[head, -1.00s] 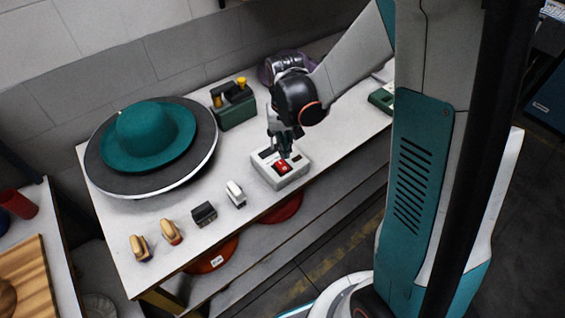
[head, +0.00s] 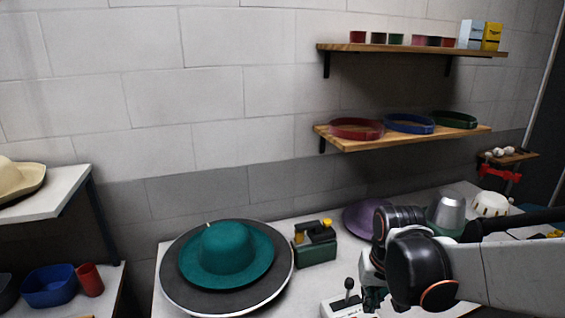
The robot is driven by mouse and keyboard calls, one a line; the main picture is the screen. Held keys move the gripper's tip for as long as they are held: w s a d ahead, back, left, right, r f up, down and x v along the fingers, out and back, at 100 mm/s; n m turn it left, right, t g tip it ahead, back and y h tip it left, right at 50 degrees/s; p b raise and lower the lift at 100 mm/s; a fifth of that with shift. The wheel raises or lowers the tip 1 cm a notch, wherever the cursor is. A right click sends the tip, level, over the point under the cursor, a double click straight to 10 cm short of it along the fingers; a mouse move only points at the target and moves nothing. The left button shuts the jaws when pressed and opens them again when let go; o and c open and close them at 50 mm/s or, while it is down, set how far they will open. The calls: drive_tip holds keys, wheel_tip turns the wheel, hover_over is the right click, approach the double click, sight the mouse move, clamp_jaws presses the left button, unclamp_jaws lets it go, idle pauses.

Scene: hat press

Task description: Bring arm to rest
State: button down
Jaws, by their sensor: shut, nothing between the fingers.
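My arm reaches in from the right edge of the head view, with its dark wrist joints over the table. My gripper (head: 373,300) hangs down from the wrist near the bottom edge. It is shut and holds nothing. A white control box (head: 333,308) with a black-knobbed lever stands just left of it, cut off by the bottom edge. I cannot tell whether the fingertips touch the box.
A teal hat (head: 228,250) lies on a round dark plate (head: 180,293) at left. A green box (head: 316,252), a purple hat (head: 362,218) and a grey metal cone (head: 447,214) stand farther back. Wall shelves (head: 400,138) hold hat bands and tins. A side shelf (head: 65,190) is at far left.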

drive_tip(key=s+r+n+t+b, duration=0.1)
drive_tip(key=s+r+t+b, duration=0.3)
drive_tip(key=s, duration=0.7)
drive_tip(key=shift+s+r+n+t, duration=0.15)
drive_tip(key=shift+s+n+t, duration=0.15)
drive_tip(key=shift+t, duration=0.2)
idle(0.4)
